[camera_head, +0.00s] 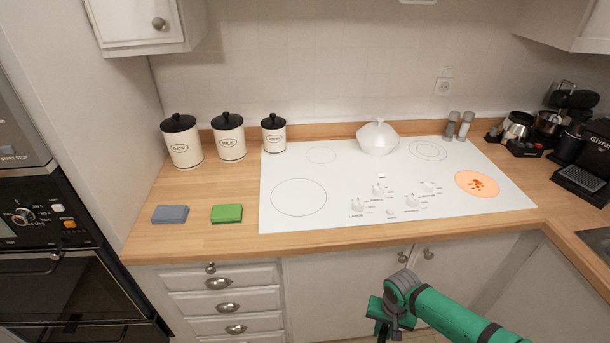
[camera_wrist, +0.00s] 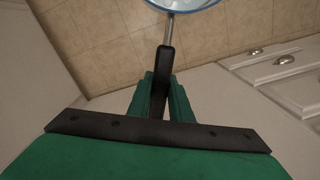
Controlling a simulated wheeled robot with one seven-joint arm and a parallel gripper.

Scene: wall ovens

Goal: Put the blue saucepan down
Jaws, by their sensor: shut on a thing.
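The blue saucepan (camera_wrist: 185,4) shows at the top edge of the wrist view as a blue rim with a pale inside; most of it is out of frame. My gripper (camera_wrist: 162,82) is shut on its black handle (camera_wrist: 166,60), with a green finger on each side. The pan is over tan floor tiles in that view. In the head view my gripper (camera_head: 378,312) is low, in front of the cabinets and below the counter edge; the saucepan cannot be made out there. The white cooktop (camera_head: 345,185) is set into the wooden counter (camera_head: 180,239).
A white lidded pot (camera_head: 378,139) stands at the cooktop's back. The right front burner (camera_head: 477,184) glows orange. Grey (camera_head: 170,214) and green (camera_head: 227,213) sponges lie left, before three canisters (camera_head: 229,137). A coffee machine (camera_head: 570,125) is right. The cooktop's left burners are bare.

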